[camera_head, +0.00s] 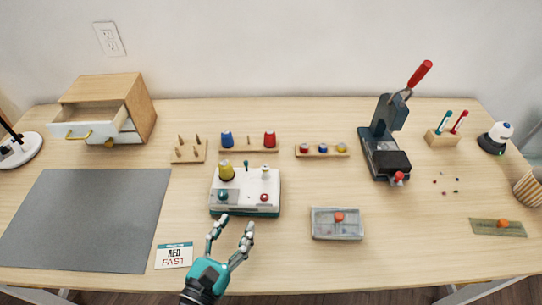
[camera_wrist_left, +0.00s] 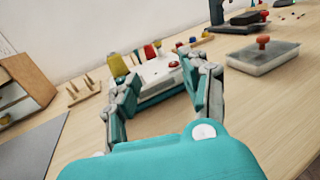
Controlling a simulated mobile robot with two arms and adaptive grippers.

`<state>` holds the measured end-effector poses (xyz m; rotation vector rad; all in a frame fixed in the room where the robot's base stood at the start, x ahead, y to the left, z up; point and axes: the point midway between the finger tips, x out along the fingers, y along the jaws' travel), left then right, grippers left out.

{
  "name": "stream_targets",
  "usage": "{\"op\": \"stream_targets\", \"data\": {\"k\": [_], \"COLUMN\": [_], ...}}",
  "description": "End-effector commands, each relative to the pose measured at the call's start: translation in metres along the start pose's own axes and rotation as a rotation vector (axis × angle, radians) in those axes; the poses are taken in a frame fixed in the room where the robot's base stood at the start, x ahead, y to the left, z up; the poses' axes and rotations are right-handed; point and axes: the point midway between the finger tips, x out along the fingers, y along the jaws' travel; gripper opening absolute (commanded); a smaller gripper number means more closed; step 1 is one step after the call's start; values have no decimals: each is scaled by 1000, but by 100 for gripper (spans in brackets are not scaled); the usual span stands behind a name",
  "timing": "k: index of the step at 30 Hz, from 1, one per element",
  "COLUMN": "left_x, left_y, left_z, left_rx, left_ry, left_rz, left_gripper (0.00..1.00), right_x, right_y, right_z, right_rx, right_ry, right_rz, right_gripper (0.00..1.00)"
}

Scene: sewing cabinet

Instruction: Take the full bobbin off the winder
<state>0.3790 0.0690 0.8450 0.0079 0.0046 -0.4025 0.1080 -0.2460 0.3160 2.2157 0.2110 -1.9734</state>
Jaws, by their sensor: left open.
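The winder (camera_head: 246,206) is a white box with a teal base at the middle of the table. It carries a yellow spool (camera_head: 226,170), a teal knob (camera_head: 223,195), a red button (camera_head: 264,197) and a small pale piece (camera_head: 265,174) at its back right, which may be the bobbin; it is too small to tell how full. My left gripper (camera_head: 235,222) is open and empty just in front of the winder. In the left wrist view, the winder (camera_wrist_left: 158,76) shows between and beyond the open fingers, which partly hide it. My right gripper is not in view.
A card reading "RED FAST" (camera_head: 174,255) lies left of my gripper. A grey tray (camera_head: 337,230) with a red-topped piece stands to the right. Spool racks (camera_head: 248,148) (camera_head: 322,152) stand behind; a press (camera_head: 384,150) stands farther right. A grey mat (camera_head: 85,220) covers the left.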

Motion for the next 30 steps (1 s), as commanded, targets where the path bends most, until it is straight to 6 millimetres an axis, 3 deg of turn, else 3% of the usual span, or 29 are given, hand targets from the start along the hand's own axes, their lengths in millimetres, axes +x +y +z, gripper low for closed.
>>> {"op": "stream_targets", "data": {"k": [4, 11, 15, 23, 30], "left_x": [30, 81, 104, 122, 157], "left_y": [1, 1, 2, 2, 5], "left_z": [7, 6, 4, 3, 4], "left_rx": [-1, -4, -4, -6, -7], "left_ry": [-5, -5, -3, -2, -2], "left_rz": [3, 4, 3, 4, 4], "left_gripper": [46, 46, 46, 46, 46], "right_x": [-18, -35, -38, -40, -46], "right_y": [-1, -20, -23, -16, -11], "right_z": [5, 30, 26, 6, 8], "right_rx": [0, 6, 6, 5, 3], "right_ry": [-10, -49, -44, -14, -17], "right_rz": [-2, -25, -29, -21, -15], "right_gripper": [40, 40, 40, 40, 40]}}
